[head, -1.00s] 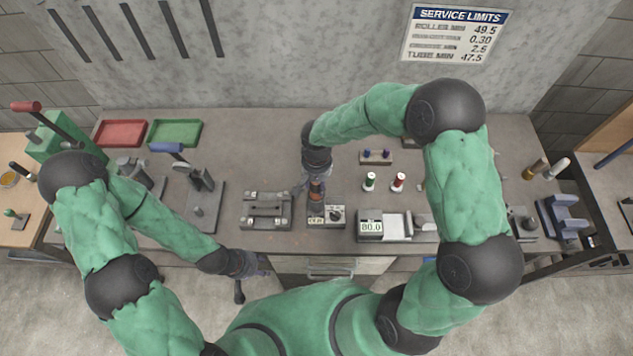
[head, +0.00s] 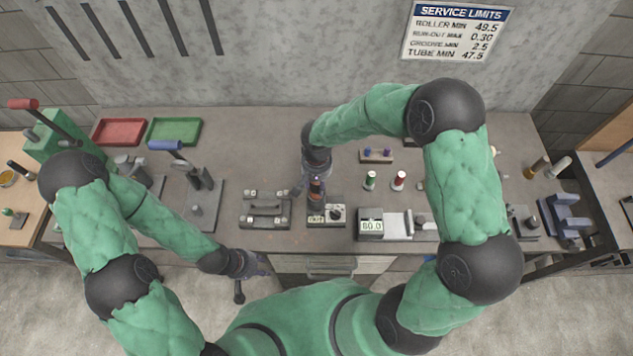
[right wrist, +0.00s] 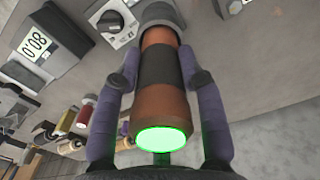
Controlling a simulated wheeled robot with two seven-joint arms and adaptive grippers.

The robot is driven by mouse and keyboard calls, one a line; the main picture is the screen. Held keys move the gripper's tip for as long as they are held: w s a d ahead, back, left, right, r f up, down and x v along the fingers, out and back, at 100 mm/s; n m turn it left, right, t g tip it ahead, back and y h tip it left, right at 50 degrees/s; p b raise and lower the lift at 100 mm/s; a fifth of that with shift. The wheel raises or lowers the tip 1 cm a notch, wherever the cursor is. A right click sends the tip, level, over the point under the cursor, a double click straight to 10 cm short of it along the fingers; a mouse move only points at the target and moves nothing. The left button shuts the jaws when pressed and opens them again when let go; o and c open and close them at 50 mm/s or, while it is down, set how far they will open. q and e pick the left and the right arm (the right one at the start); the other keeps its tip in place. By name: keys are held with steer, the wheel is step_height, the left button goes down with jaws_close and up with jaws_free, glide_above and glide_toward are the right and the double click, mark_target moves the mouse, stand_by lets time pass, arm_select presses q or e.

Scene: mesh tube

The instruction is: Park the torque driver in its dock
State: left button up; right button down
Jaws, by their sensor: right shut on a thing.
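The torque driver (head: 316,188) is orange-brown with a black band. It stands roughly upright at the dock (head: 338,213), a small box with a round dial and a little display, at the bench's front middle. My right gripper (head: 309,180) is shut around the driver's handle. In the right wrist view the driver (right wrist: 160,110) lies between both fingers, with a green glowing end toward the camera.
A grey fixture (head: 266,210) stands left of the dock. Green and red topped pieces (head: 399,181) stand behind the gauge. Red (head: 119,131) and green (head: 174,131) trays lie at the back left.

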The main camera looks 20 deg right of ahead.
steer(key=c, duration=0.8)
jaws_free()
steer(key=shift+c, duration=0.2)
steer(key=shift+o, duration=0.8)
steer(key=shift+r, duration=0.1)
step_height(320, 180, up, 12)
steer(key=shift+f, duration=0.1)
